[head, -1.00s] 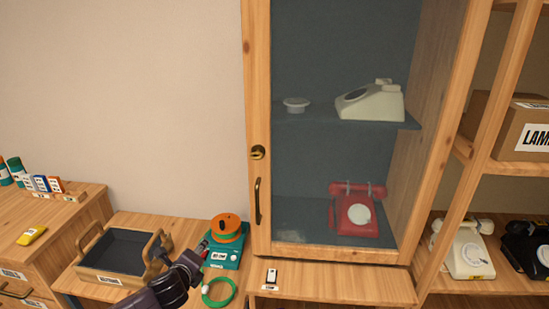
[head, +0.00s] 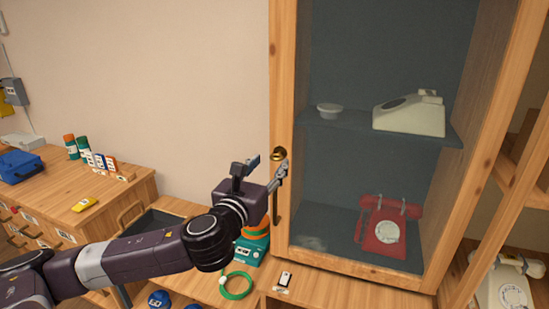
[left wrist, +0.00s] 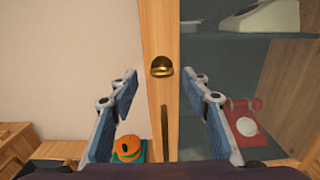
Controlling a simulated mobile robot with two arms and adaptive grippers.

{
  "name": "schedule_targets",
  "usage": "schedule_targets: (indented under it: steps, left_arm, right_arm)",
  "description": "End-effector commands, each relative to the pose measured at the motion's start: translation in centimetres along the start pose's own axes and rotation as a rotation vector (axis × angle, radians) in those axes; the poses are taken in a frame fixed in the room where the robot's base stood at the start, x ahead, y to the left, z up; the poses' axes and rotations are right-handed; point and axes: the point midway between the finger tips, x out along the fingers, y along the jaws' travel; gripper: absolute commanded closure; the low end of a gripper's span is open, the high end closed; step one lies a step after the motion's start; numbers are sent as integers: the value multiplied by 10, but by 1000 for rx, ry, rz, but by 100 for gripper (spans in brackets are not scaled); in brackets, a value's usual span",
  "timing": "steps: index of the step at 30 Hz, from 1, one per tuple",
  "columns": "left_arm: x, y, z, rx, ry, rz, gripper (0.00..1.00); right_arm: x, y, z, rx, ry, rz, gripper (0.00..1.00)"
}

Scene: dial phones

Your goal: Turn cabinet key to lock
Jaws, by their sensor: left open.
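The wooden cabinet (head: 283,60) has a closed door with a dark glass pane. A brass key lock (head: 278,153) sits on the door's left stile, above a dark vertical handle (head: 276,207). In the left wrist view the brass lock (left wrist: 162,67) is centred above the handle (left wrist: 164,128). My left gripper (head: 266,165) is in front of the stile, close to the lock. In the left wrist view its blue-padded fingers (left wrist: 164,92) are wide apart, with the lock between and beyond them, untouched as far as I can see. My right gripper is out of view.
Behind the glass are a cream phone (head: 410,114), a white dish (head: 330,110) and a red phone (head: 385,232). A green ring (head: 236,286) and a small white-topped item (head: 285,280) lie on the ledge below.

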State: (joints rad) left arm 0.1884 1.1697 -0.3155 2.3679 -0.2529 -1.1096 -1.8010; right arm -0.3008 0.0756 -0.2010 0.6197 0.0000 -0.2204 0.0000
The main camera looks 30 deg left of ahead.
Motion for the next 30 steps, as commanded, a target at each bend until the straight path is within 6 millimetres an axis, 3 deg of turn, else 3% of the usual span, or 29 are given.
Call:
schedule_targets:
  steps: [7,19,30]
  left_arm:
    - [30,0,2,-3,-1,1,56]
    - [36,-1,0,-1,0,-2,58]
    - [36,-1,0,-1,0,-1,98]
  right_arm:
    - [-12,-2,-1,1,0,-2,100]
    - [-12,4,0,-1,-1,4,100]
    - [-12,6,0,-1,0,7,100]
